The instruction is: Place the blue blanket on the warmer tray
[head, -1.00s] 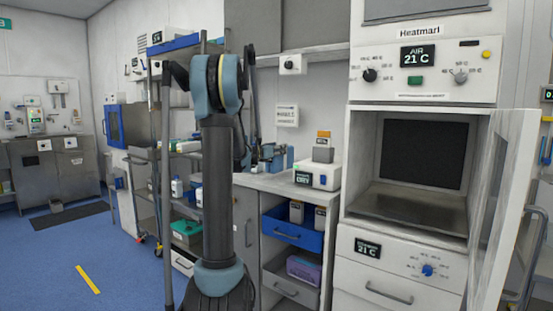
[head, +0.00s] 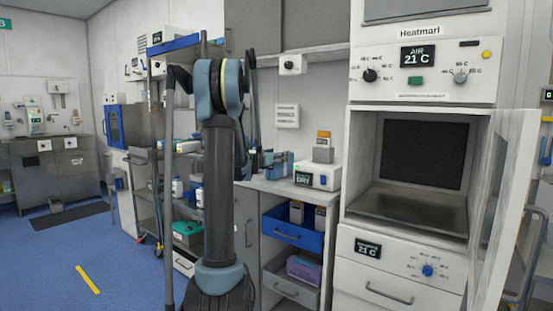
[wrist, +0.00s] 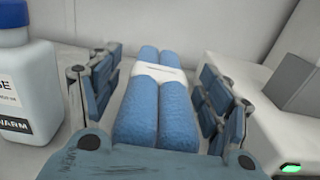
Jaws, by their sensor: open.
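The blue blanket (wrist: 160,110) is a pair of rolled blue bundles held by a white band. It lies on the pale counter in the wrist view. My gripper (wrist: 161,66) is open, with one finger on each side of the blanket and visible gaps between. In the head view my gripper (head: 273,163) is low over the counter, partly behind my arm, and the blanket cannot be made out. The warmer tray (head: 408,207) is the bare metal floor inside the open Heatmarl warmer at the right.
A white bottle with a blue cap (wrist: 22,90) stands close left of my gripper. A white box marked DRY (head: 316,175) stands on the counter at its right. The warmer door (head: 503,210) is swung open to the right. A blue drawer (head: 290,230) is below the counter.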

